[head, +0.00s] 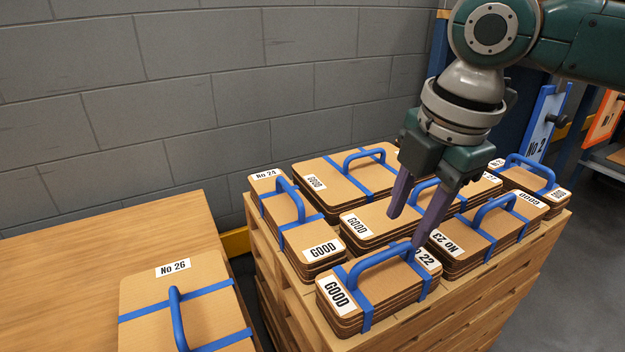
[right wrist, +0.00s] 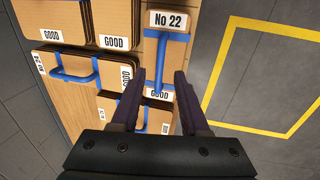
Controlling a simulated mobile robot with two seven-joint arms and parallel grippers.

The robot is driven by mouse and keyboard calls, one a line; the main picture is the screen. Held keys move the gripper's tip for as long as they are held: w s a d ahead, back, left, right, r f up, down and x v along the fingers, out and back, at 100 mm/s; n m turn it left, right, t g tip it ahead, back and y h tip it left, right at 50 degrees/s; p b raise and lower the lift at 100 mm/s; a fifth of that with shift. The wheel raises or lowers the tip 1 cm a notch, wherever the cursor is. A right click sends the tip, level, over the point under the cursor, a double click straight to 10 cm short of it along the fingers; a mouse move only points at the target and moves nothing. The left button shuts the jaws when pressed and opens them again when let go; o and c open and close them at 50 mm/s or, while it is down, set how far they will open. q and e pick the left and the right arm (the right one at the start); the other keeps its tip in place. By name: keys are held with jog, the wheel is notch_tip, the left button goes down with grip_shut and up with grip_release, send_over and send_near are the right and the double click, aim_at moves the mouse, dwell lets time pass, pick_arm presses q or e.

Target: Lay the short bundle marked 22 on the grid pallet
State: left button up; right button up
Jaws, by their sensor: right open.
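The short bundle marked 22 (head: 345,306) is a brown cardboard stack with blue straps and a blue handle, lying flat at the near corner of the wooden grid pallet (head: 480,283). Its No 22 label and handle also show in the right wrist view (right wrist: 168,20). My right gripper (head: 407,230) is open and empty, its purple fingers pointing down by the far end of that handle. In the right wrist view the fingertips (right wrist: 160,76) appear on either side of the handle; contact is hard to judge. My left gripper is out of view.
Several other strapped bundles crowd the pallet, including No 24 (head: 292,218) and No 23 (head: 484,235). Bundle No 26 (head: 190,277) lies on a wooden surface (head: 90,245) at left. A grey block wall (head: 200,90) stands behind. Floor at right (head: 590,270) is clear.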

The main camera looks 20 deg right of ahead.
notch_tip(320, 180, up, 4)
jog(key=p, duration=0.1)
jog(key=s+a+f+m+t+y, duration=0.1)
jog(key=s+a+f+m, duration=0.25)
jog(key=s+a, duration=0.2)
jog(key=s+a+f+m+y, duration=0.1)
jog(key=s+a+f+m, duration=0.1)
jog(key=s+a+m, duration=0.4)
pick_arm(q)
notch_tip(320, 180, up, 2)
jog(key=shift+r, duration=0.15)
pick_arm(e)
jog(key=s+d+m+h, duration=0.2)
jog(key=s+d+m, duration=0.3)
jog(key=s+m, duration=0.2)
jog(key=shift+s+d+f, duration=0.15)
jog(key=shift+s+f, duration=0.05)
jog(key=shift+s, duration=0.35)
pick_arm(q)
jog(key=shift+p, duration=0.3)
pick_arm(e)
jog(key=shift+m, duration=0.25)
pick_arm(q)
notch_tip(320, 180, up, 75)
jog(key=p, duration=7.5)
pick_arm(e)
notch_tip(320, 180, up, 75)
